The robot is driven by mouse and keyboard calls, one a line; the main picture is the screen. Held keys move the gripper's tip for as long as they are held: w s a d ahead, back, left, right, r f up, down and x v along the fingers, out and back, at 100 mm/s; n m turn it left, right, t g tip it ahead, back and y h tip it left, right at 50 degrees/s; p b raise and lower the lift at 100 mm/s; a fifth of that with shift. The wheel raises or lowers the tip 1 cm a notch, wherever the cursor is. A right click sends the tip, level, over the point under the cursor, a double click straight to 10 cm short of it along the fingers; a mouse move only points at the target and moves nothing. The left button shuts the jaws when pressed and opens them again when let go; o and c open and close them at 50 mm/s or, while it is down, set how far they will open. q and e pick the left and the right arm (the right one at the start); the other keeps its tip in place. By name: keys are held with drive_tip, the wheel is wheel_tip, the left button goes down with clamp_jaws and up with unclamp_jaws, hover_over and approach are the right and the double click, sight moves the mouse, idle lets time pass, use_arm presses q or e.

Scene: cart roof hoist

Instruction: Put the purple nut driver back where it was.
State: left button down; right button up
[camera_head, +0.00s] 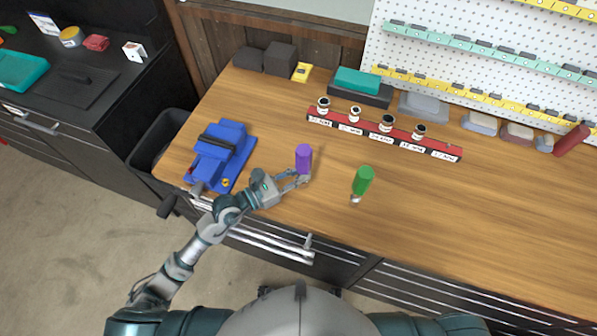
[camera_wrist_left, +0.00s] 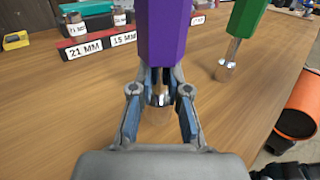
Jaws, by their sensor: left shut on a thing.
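The purple nut driver (camera_head: 304,157) is upright, handle up, at the front part of the bench. My left gripper (camera_head: 300,178) is shut on it low down, under the handle. In the left wrist view the purple handle (camera_wrist_left: 162,32) rises between the fingers (camera_wrist_left: 160,108), and its metal socket end shows just below. Whether that end touches the bench is unclear. A green nut driver (camera_head: 363,180) stands upright to the right. The red rack (camera_head: 320,120) behind carries white size labels and several metal sockets or caps on top. My right gripper is not in view.
A blue vise (camera_head: 222,150) sits left of my left gripper. Behind the rack are dark blocks (camera_head: 280,57), a teal-topped box (camera_head: 357,80) and grey bins (camera_head: 424,105). A pegboard (camera_head: 440,55) stands at the back. The wooden bench is clear at right.

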use_arm(q)
drive_tip(key=shift+d+f, duration=0.1)
drive_tip(key=shift+f, duration=0.15)
drive_tip(key=c, duration=1.1)
unclamp_jaws()
drive_tip(key=shift+o, duration=0.2)
drive_tip(key=shift+a, duration=0.2)
drive_tip(key=v, duration=1.1)
drive_tip(key=shift+w+a+f, duration=0.1)
drive_tip(key=shift+a+f, duration=0.05)
drive_tip(key=shift+s+a, duration=0.25)
drive_tip(key=shift+a, duration=0.05)
